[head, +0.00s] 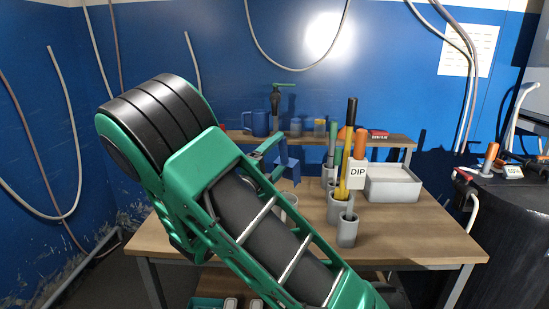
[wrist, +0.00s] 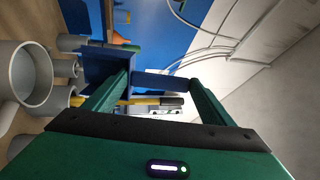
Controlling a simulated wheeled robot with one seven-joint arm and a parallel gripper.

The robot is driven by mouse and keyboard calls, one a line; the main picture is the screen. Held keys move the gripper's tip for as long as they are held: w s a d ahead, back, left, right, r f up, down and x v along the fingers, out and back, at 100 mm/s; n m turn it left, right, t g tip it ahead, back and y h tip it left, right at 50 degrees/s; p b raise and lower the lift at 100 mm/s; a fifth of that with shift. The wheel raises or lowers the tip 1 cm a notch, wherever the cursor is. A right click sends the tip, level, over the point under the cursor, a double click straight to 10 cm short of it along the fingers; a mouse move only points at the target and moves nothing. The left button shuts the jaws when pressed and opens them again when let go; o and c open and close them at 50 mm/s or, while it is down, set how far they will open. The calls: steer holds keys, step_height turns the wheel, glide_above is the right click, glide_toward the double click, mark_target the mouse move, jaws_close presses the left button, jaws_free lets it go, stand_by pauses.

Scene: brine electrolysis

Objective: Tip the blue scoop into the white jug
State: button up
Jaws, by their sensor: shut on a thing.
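My gripper (head: 268,156) is shut on the handle of the blue scoop (head: 289,168). In the wrist view, the handle of the scoop (wrist: 158,84) lies across between the fingers of my gripper (wrist: 160,78), with the square pan on the left. In the head view the handle points up and the pan is at its lower end. The pale jug (head: 291,202) stands on the table below the pan, partly hidden by my arm. A wide round opening, probably the jug's (wrist: 36,75), shows at left in the wrist view, apart from the pan. The scoop's contents cannot be seen.
Grey holders (head: 347,232) with upright coloured-handled tools stand right of the jug, close to the scoop. A white DIP tag (head: 357,173) and a pale box (head: 393,186) are beyond. A raised shelf (head: 372,141) with a blue mug (head: 260,123) runs behind. The table's right front is clear.

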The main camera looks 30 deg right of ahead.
steer(key=shift+w+d, duration=0.1)
steer(key=shift+d, duration=0.05)
stand_by(0.5)
steer(key=shift+w+d+r+g+y, duration=0.1)
steer(key=shift+w+d+g+y, duration=0.2)
steer(key=shift+d+y, duration=0.3)
steer(key=shift+w+d+r+g+y, duration=0.1)
steer(key=shift+w+d+g+y, duration=0.15)
steer(key=shift+d+y, duration=0.3)
steer(key=shift+d, duration=0.1)
steer(key=shift+w+d+f+g+y, duration=0.1)
steer(key=shift+w+d+g+y, duration=0.05)
steer(key=shift+d+g+y, duration=0.15)
steer(key=shift+w+d+r+y, duration=0.1)
steer(key=shift+r+y, duration=0.1)
steer(key=shift+y, duration=0.05)
